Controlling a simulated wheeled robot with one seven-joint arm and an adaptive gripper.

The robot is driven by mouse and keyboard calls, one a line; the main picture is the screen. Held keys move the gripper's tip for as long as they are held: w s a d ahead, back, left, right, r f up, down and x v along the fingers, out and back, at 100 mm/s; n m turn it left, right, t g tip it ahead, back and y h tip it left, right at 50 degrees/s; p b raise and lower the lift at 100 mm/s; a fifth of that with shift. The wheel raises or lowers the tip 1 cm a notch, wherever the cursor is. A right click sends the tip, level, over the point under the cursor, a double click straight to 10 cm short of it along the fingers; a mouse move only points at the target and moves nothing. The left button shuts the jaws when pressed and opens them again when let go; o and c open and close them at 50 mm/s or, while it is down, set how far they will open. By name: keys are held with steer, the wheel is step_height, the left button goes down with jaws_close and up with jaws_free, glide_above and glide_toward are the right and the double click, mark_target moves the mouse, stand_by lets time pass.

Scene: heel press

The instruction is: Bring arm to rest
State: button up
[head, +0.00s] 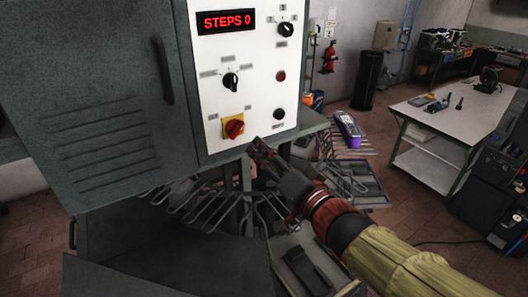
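My gripper (264,154) is at the middle of the head view, at the end of my arm, which reaches in from the lower right. It is just below the lower edge of the white control panel (250,75) and to the right of the red and yellow rotary switch (233,127). I cannot tell whether the fingertips touch anything or how far apart they are. No object shows clearly between them.
The grey machine cabinet (90,90) fills the left; its red display (226,21) reads "STEPS 0". Wire racks (215,205) sit below the panel. A purple and white item (346,127) lies right of them. A worktable (450,115) stands at right, with open brick floor before it.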

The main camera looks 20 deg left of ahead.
steer(key=s+d+f+n+g+h+b, duration=0.15)
steer(key=d+f+h+b, duration=0.25)
steer(key=d+f+h, duration=1.05)
steer(key=s+d+f+m+g+b, duration=0.1)
steer(key=s+d+f+b, duration=0.5)
steer(key=f+b, duration=0.3)
steer(key=s+d+f+g+b, duration=0.2)
steer(key=s+d+f+b, duration=0.4)
steer(key=d+f+b, duration=0.3)
steer(key=s+d+f+m+g+b, duration=0.1)
steer(key=s+d+f+b, duration=0.4)
steer(key=f, duration=0.9)
steer(key=shift+s+d+f+m+b, duration=0.4)
steer(key=shift+d+b, duration=1.15)
steer(key=shift+b, duration=0.8)
steer(key=shift+y, duration=0.25)
